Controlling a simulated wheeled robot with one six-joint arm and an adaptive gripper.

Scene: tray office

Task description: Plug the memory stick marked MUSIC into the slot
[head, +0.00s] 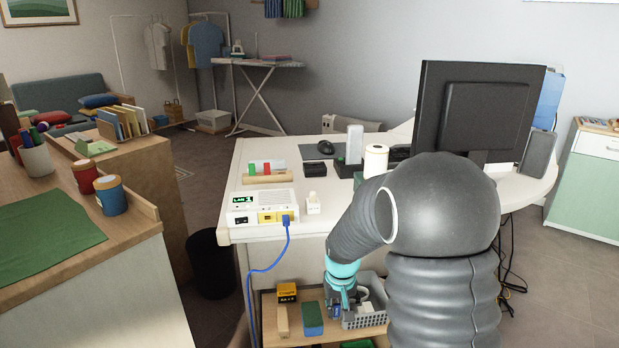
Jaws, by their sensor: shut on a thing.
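My gripper (340,307) reaches down at the low wooden shelf below the white desk, beside a grey basket. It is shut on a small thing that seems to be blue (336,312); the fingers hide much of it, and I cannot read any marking. A white box (262,206) with a green-lit display and several ports stands at the desk's front edge, a blue cable plugged into its right side. I cannot tell which opening is the slot. Small red and green pieces (266,168) stand in a wooden holder (268,178) behind the box; no MUSIC label is readable.
The low shelf (270,325) holds a yellow-black box (287,291), a blue-green block (312,319) and the grey basket (362,319). The blue cable (266,269) hangs off the desk. A small white stand (313,204) sits right of the box. A monitor (478,110) stands behind my arm.

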